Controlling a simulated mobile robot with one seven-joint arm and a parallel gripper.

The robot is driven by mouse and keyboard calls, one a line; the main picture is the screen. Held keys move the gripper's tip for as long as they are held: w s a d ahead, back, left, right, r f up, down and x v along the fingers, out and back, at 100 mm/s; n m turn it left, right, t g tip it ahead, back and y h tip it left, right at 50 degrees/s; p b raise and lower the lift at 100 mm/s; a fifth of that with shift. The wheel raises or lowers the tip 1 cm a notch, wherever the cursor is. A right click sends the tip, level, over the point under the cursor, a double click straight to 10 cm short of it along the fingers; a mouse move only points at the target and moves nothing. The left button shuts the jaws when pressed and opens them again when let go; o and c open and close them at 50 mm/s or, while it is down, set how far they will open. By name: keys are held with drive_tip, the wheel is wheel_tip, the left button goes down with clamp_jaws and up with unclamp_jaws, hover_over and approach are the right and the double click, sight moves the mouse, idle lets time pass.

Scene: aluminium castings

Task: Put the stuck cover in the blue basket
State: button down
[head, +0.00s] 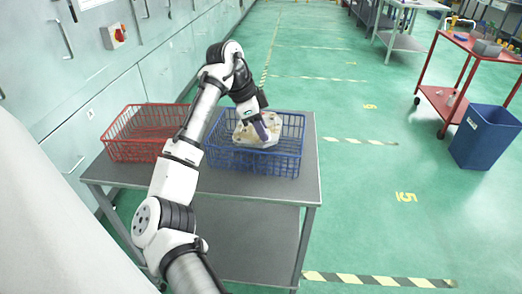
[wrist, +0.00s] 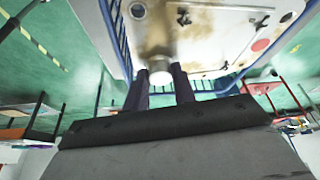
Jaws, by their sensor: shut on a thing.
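The cover (head: 243,133) is a pale, flat casting with brown stains. In the head view it is inside the blue basket (head: 285,163), partly behind my gripper (head: 263,128) and the basket's mesh wall. In the wrist view, the cover (wrist: 220,40) has several holes, a red spot and a brownish boss. My gripper's two dark fingers (wrist: 160,78) close around the end of that boss. The basket's blue bars (wrist: 122,45) show beside the cover. I cannot tell whether the cover touches the basket floor.
A red basket (head: 125,152) stands left of the blue one on a grey table (head: 230,185). Grey cabinets (head: 110,90) line the left side. A blue bin (head: 485,137) and a red cart (head: 440,103) stand at the right. The green floor between is clear.

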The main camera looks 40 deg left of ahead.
drive_tip(key=shift+f+p, duration=0.55)
drive_tip(key=shift+f, duration=3.45)
drive_tip(key=c, duration=1.4)
unclamp_jaws()
drive_tip(key=shift+f, duration=0.1)
drive_tip(key=shift+c, duration=0.2)
